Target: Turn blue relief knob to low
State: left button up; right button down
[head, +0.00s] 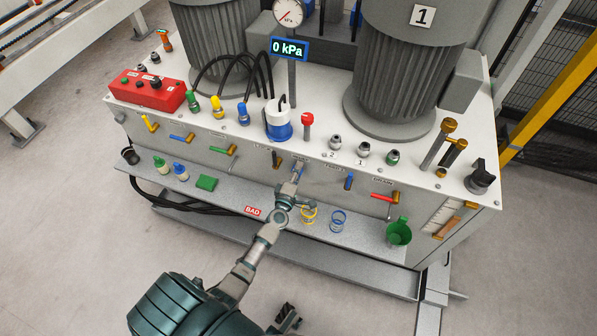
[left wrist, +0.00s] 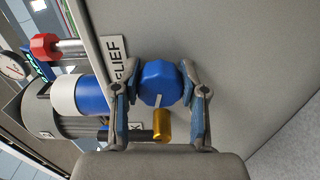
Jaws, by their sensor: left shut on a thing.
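The blue relief knob (left wrist: 160,80) is a faceted knob on the grey front panel, with a white pointer line on its face. It sits between the two fingers of my left gripper (left wrist: 160,68), which is shut on it. In the head view my left gripper (head: 291,188) reaches the panel from below and largely hides the knob. The label beside the knob (left wrist: 118,62) is partly covered by the gripper; its end reads "LIEF". No low mark can be read. A dark part at the bottom of the head view may be my right gripper; its jaws are unclear.
A shelf (head: 232,198) below the panel holds yellow and blue rings and a green cup (head: 398,232). A blue lever (head: 349,181) and a red lever (head: 384,197) are to the right, a brass-coloured handle (head: 277,160) to the left. The display (head: 289,49) reads 0 kPa.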

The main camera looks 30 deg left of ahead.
pick_arm(q)
jog(key=shift+s+a+f+n, duration=0.1)
jog(key=shift+f+n, duration=0.05)
jog(key=shift+n, duration=0.95)
jog(key=o, duration=1.1)
jog(key=shift+a, duration=0.1)
jog(key=shift+o, duration=0.2)
jog(key=v, duration=1.2)
